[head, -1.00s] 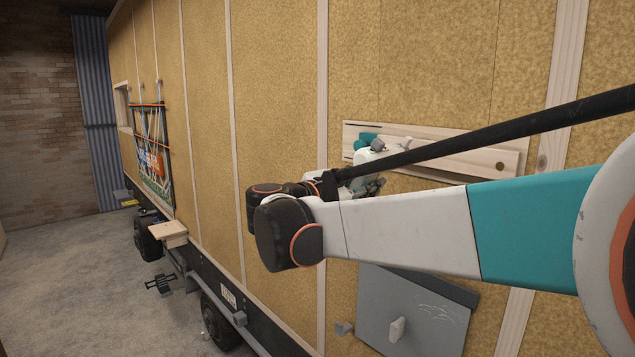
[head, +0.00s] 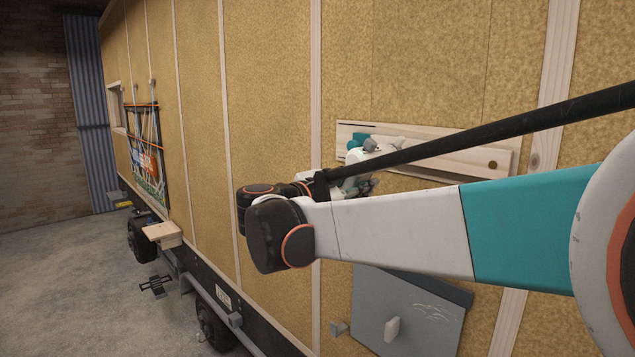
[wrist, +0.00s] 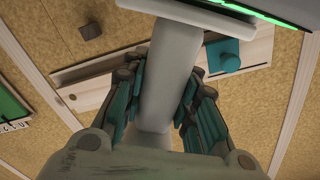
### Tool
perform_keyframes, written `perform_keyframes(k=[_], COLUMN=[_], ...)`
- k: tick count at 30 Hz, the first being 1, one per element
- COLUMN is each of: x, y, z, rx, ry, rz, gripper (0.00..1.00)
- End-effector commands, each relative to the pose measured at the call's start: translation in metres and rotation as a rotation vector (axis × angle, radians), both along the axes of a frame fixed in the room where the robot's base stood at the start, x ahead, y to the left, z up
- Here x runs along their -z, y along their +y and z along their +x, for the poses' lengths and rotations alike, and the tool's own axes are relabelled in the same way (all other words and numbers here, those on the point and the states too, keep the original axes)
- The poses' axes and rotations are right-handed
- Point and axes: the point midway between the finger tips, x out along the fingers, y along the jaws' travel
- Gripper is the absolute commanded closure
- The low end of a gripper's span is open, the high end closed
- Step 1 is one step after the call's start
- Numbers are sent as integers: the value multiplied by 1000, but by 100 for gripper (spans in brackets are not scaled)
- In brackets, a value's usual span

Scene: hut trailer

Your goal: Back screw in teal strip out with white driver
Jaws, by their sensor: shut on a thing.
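My gripper (wrist: 163,105) is shut on the pale handle of the white driver (wrist: 172,65). Its teal-padded fingers close on it from both sides in the wrist view. In the head view the white driver (head: 368,154) shows behind my arm, close in front of a pale wooden board on the trailer wall. A teal piece (wrist: 224,56) is at that board, partly covered by the driver's head; it also shows in the head view (head: 357,141). No screw can be made out, and I cannot tell whether the driver's tip touches anything.
The wooden board (head: 460,176) is fixed along the tan wall (head: 430,60). A grey panel (head: 405,325) with a pale handle is below my arm. Open concrete floor (head: 70,275) lies at the left.

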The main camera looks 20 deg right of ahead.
Motion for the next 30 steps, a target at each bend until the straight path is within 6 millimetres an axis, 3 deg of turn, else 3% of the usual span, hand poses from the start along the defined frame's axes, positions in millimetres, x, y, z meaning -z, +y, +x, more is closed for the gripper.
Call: perform_keyframes(k=[30], x=[-1], y=[-3], z=[0], rx=[-1], ry=[0], rz=[-3], gripper=[100])
